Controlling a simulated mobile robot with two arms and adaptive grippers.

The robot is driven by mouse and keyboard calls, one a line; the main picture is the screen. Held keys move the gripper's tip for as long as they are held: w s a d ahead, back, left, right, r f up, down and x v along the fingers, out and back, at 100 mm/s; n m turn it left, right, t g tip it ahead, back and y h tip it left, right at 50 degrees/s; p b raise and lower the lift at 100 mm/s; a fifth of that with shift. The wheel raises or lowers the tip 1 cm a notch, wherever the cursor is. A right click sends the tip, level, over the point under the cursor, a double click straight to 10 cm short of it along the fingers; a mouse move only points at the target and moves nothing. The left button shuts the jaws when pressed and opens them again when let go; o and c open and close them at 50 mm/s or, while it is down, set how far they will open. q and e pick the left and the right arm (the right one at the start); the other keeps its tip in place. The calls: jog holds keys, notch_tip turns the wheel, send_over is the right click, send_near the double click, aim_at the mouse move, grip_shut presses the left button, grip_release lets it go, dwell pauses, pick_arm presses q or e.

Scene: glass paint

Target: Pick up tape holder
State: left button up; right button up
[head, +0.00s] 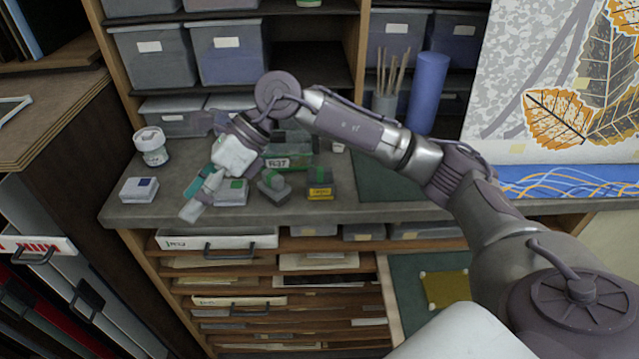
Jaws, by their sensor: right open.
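A small dark grey holder with a green roll (276,190) stands on the grey counter near its front edge; it looks like the tape holder. My right gripper (196,198) is over the counter to the left of it, pointing down and left. Its fingers are open, with nothing clearly held between them. The gripper is apart from the holder in the picture. Its height above the counter is hard to tell. My left gripper is out of view.
A white box with a green label (233,193) sits close to the right gripper. A blue-labelled box (139,190), white jar (151,146), green "R37" box (289,160) and yellow-labelled block (320,194) are nearby. Shelf bins (231,50) stand behind.

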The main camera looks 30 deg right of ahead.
jog(key=w+d+h, duration=0.3)
jog(key=d+h, duration=0.3)
jog(key=d, duration=0.7)
notch_tip(320, 180, up, 4)
jog(key=m+h, duration=0.1)
jog(key=h, duration=0.3)
send_over(320, 170)
notch_tip(320, 170, down, 7)
jog(key=shift+s+f, duration=0.1)
jog(key=shift+f, duration=0.05)
notch_tip(320, 170, down, 5)
jog(key=p, duration=0.2)
jog(key=shift+f+p, duration=0.2)
jog(key=shift+p, duration=0.2)
jog(key=shift+f, duration=0.2)
jog(key=c, duration=1.3)
